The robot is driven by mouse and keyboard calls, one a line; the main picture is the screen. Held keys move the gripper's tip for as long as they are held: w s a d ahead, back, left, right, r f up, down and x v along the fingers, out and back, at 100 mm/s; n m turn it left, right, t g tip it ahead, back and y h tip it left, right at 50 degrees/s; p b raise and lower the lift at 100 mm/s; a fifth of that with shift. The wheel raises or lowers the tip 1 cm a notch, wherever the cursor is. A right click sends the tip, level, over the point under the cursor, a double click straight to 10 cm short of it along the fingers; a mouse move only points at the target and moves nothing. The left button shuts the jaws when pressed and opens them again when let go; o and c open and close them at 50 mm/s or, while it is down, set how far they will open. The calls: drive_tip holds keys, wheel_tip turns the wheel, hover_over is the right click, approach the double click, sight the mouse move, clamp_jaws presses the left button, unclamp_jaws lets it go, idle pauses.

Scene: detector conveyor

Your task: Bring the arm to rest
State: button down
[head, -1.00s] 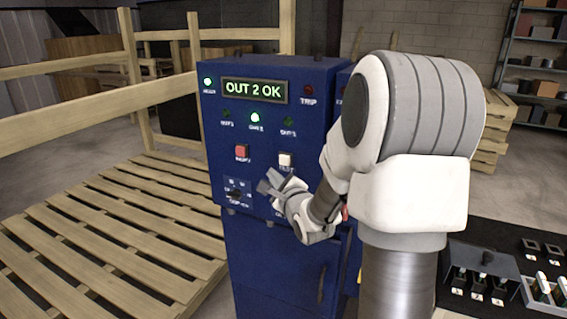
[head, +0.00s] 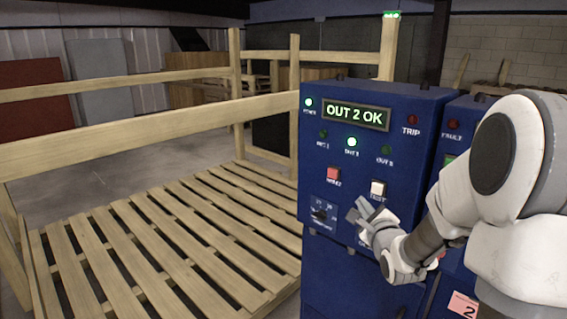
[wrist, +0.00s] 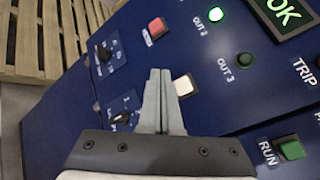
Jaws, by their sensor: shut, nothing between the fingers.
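My gripper (head: 361,213) is shut and empty, in front of the blue control cabinet (head: 330,262). In the wrist view its two grey fingers (wrist: 160,100) lie together and point at the panel. The white test button (head: 377,188) is just above and right of the fingertips in the head view. It shows right beside the fingers in the wrist view (wrist: 183,87). I cannot tell whether the fingers touch the panel. The display (head: 356,114) reads OUT 2 OK, and the middle green lamp (head: 351,142) is lit. My arm is bent at the right.
A red button (head: 333,174) and a dark selector knob (head: 320,214) are left of my gripper. A second blue cabinet (head: 462,118) stands at the right, behind my arm. A wooden pallet platform (head: 150,250) with rails (head: 130,133) fills the left. Grey floor shows behind it.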

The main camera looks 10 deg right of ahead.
drive_tip(key=s+a+r+n+g+p, duration=0.1)
drive_tip(key=s+a+r+n+g, duration=0.2)
drive_tip(key=s+a+n, duration=0.45)
drive_tip(key=s+a+r+n+g+p, duration=0.1)
drive_tip(key=s+a+r+n+g, duration=0.25)
drive_tip(key=n, duration=0.75)
drive_tip(key=s+a+f+n+g+y, duration=0.1)
drive_tip(key=s+n, duration=0.3)
drive_tip(key=s, duration=0.6)
drive_tip(key=s+a+f+n+g, duration=0.2)
drive_tip(key=s+a+n+g, duration=0.1)
drive_tip(key=s, duration=0.7)
drive_tip(key=shift+a+f+n+g+y, duration=0.15)
drive_tip(key=shift+a+n+g+y, duration=0.25)
drive_tip(key=shift+n, duration=0.45)
drive_tip(key=shift+s, duration=0.1)
